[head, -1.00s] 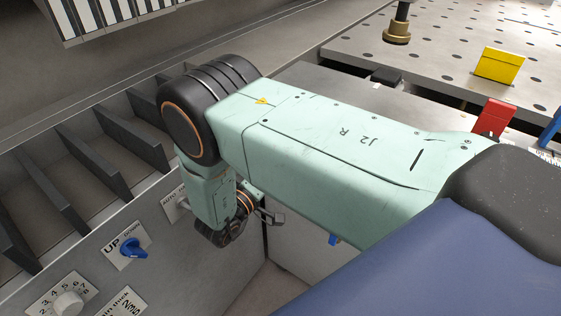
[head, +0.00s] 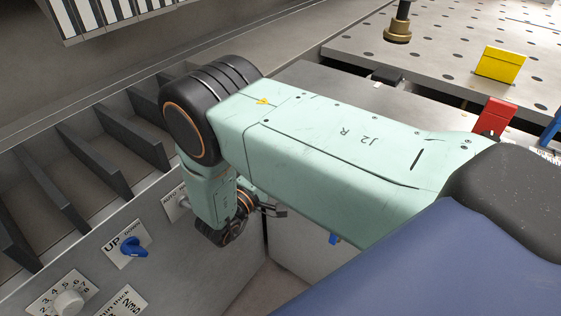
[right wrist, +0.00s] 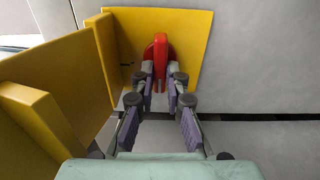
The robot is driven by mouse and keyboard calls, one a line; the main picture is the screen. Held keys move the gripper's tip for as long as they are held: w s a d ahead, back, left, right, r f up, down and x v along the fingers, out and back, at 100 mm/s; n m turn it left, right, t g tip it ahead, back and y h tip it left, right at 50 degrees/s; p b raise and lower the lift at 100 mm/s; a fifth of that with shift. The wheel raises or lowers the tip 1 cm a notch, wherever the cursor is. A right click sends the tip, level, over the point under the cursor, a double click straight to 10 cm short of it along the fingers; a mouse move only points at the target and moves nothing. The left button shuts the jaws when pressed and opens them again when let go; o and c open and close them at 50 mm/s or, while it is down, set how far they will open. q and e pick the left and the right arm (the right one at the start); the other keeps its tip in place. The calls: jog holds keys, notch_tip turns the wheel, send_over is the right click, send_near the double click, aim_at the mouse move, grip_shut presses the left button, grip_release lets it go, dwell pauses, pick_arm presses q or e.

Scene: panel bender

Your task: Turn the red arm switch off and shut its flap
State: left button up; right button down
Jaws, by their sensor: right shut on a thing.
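The red arm switch (right wrist: 160,52) stands upright on a yellow plate (right wrist: 192,30) in the right wrist view. Its yellow flap (right wrist: 58,82) stands open to the left of the switch. My right gripper (right wrist: 160,82) is shut on the lower part of the red switch, with a finger on each side. In the head view my right gripper (head: 273,211) is small beyond the forearm, and the red switch and flap cannot be seen there. My left gripper is not in view.
A grey panel carries a blue UP/DOWN knob (head: 134,248) and a white numbered dial (head: 68,302). Dark ribs (head: 90,155) form slots behind it.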

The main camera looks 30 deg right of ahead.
jog(key=shift+w+r, duration=0.1)
jog(key=shift+r, duration=0.1)
jog(key=c, duration=1.4)
grip_release()
jog(key=shift+f, duration=0.15)
jog(key=shift+o, duration=0.2)
